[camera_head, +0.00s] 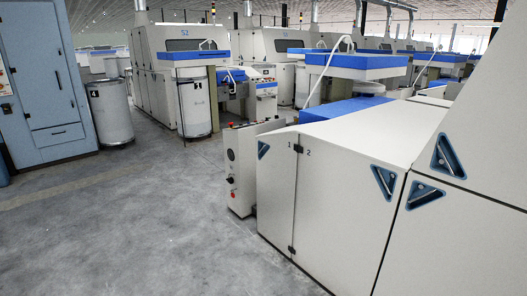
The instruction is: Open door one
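Door one (276,195) is the narrow white panel at the left end of the near machine, marked "1" near its top right corner. It looks shut, flush with the panel beside it. A blue-rimmed triangular recessed handle (263,150) sits at its upper left. Dark hinges (298,148) show along the seam between it and door two (340,215), a wider white panel marked "2". Door two looks shut and has its own triangular handle (384,182) at its upper right. Neither of my grippers is in view.
A control box (239,170) with a red button stands just left of door one. More white panels with triangular handles (426,195) continue at right. Grey floor (150,220) is open at left and front. A blue cabinet (45,80) and cans (112,112) stand at far left.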

